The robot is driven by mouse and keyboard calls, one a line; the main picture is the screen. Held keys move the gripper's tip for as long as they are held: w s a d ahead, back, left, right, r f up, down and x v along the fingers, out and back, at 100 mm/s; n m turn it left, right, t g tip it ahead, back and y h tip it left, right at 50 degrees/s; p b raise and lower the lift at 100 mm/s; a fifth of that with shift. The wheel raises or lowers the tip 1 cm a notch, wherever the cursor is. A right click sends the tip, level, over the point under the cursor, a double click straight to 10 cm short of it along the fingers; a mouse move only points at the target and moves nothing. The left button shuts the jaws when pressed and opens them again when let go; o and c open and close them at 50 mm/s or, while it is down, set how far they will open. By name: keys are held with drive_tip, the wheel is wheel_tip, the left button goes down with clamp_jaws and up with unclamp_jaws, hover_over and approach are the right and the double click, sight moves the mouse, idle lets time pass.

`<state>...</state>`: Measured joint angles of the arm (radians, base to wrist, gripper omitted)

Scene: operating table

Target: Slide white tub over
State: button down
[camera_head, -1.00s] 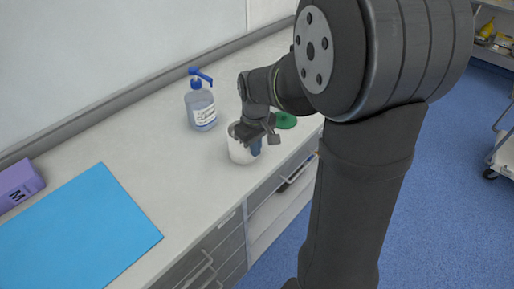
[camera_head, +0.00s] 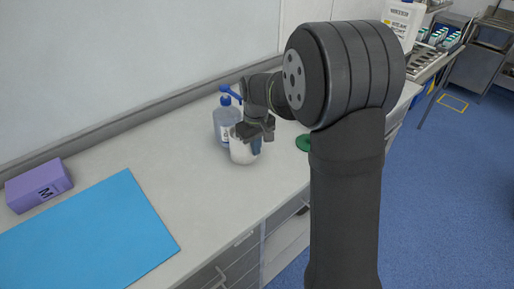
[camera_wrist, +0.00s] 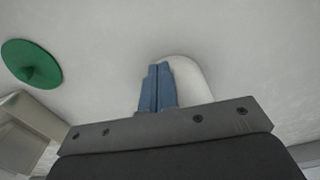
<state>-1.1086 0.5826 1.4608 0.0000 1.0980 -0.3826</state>
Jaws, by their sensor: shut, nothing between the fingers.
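The white tub (camera_head: 241,151) stands upright on the grey-white worktop, in front of the pump bottle. My gripper (camera_head: 256,146) is at the tub's right side in the head view, with its blue fingertips low against or very near the wall. In the wrist view the blue fingers (camera_wrist: 157,84) are pressed together with nothing between them. The rounded white tub (camera_wrist: 191,74) shows just behind and to their right, partly hidden by the fingers and gripper body. I cannot tell for sure whether they touch it.
A clear pump bottle (camera_head: 226,122) with a blue top stands close behind the tub. A green disc (camera_head: 303,142) lies to the right, also in the wrist view (camera_wrist: 31,63). A blue mat (camera_head: 90,232) and purple box (camera_head: 39,185) are at left, with clear worktop between.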

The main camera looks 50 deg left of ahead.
drive_tip(key=shift+d, duration=0.6)
drive_tip(key=d, duration=0.3)
drive_tip(key=shift+s+d, duration=0.1)
drive_tip(key=shift+s, duration=0.1)
wheel_tip(320, 180, up, 10)
drive_tip(key=s+a+n, duration=0.5)
drive_tip(key=n, duration=0.4)
drive_tip(key=s+a+n, duration=0.4)
drive_tip(key=s+n, duration=0.1)
drive_tip(key=n, duration=0.5)
wheel_tip(320, 180, down, 10)
drive_tip(key=shift+s+f, duration=0.1)
drive_tip(key=shift+f, duration=0.15)
drive_tip(key=shift+w+d+f, duration=0.1)
drive_tip(key=shift+w+f, duration=0.05)
drive_tip(key=shift+w, duration=1.85)
